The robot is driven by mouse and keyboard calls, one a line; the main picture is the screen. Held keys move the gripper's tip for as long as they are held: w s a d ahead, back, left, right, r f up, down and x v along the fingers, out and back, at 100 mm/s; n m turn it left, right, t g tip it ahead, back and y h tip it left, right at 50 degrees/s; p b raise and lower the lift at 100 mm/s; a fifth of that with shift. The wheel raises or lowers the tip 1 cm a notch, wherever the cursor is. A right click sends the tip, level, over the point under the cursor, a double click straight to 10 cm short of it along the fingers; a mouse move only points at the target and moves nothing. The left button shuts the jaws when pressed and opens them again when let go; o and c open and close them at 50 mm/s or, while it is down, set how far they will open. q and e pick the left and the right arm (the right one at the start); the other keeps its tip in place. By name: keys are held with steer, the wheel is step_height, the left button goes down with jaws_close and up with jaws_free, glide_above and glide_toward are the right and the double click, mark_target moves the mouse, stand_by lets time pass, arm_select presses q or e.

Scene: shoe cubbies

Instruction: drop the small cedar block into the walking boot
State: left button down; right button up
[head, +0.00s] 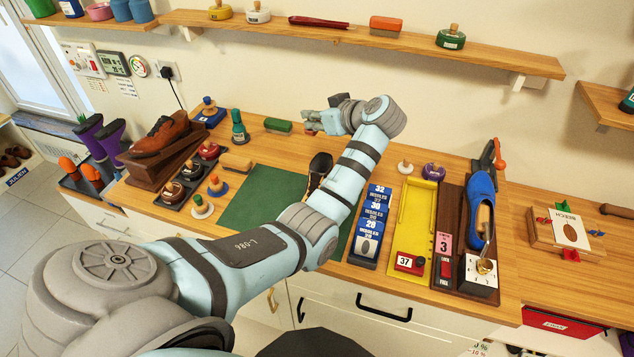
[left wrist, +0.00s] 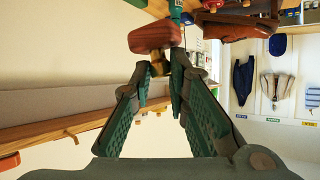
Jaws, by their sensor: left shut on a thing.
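My left gripper (head: 312,122) is above the back of the bench, behind the green mat (head: 250,200). In the left wrist view its fingers (left wrist: 165,68) are closed on a small tan knob-like part. A reddish-brown block (left wrist: 152,38) shows right at the fingertips; it looks like the small cedar block, held by that knob. The block is hardly visible in the head view. A dark boot (head: 320,166) with a tan edge, apparently the walking boot, stands on the mat, nearer the front than the gripper. My left forearm hides part of it. My right gripper is out of view.
A green brush (head: 277,125) lies left of the gripper, near a green bottle (head: 239,128). A brown shoe (head: 160,133) rests on a wooden stand at left. Blue insole boxes (head: 372,218) and a yellow tray (head: 417,205) stand at right. A wall shelf (head: 300,32) runs above.

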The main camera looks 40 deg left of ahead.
mark_target(316, 135)
arm_select(q)
step_height(316, 135, down, 6)
steer(key=b, duration=0.5)
steer(key=shift+f, duration=0.1)
steer(key=shift+w, duration=0.1)
steer(key=c, duration=1.5)
jaws_free()
steer(key=shift+r, duration=0.2)
steer(key=shift+o, duration=0.2)
steer(key=shift+d, duration=0.1)
steer(key=v, duration=1.2)
